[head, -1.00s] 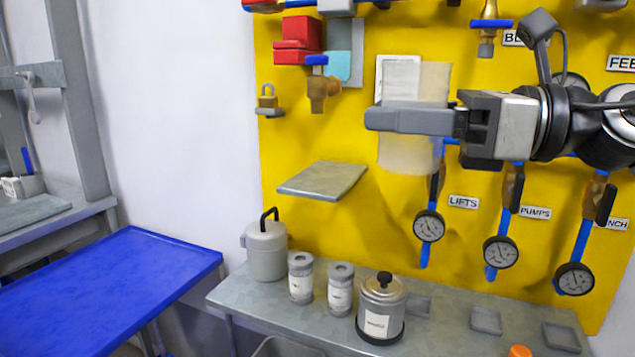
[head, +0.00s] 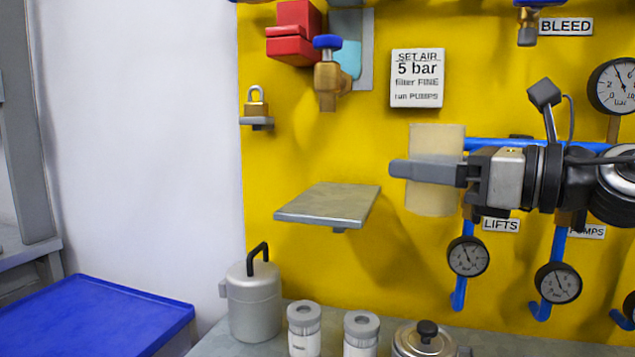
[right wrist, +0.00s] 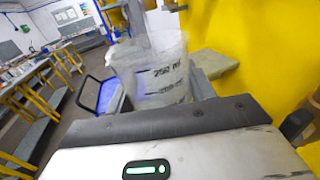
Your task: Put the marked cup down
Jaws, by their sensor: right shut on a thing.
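My right gripper (head: 428,172) is shut on a pale, translucent cup (head: 436,140) and holds it upright in the air in front of the yellow panel. In the right wrist view the cup (right wrist: 155,75) shows dark print that seems to read 250 ml, partly blurred. A small grey shelf (head: 330,206) juts from the panel, left of the cup and a little lower. The shelf is bare. My left gripper is not in view.
A lidded grey can (head: 254,305), two labelled jars (head: 304,330) and a steel pot (head: 425,342) stand on the bench below. Gauges (head: 468,257) and blue pipes are right of the cup. A brass valve (head: 328,75) and a padlock (head: 256,108) are above the shelf. A blue table (head: 90,315) is at left.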

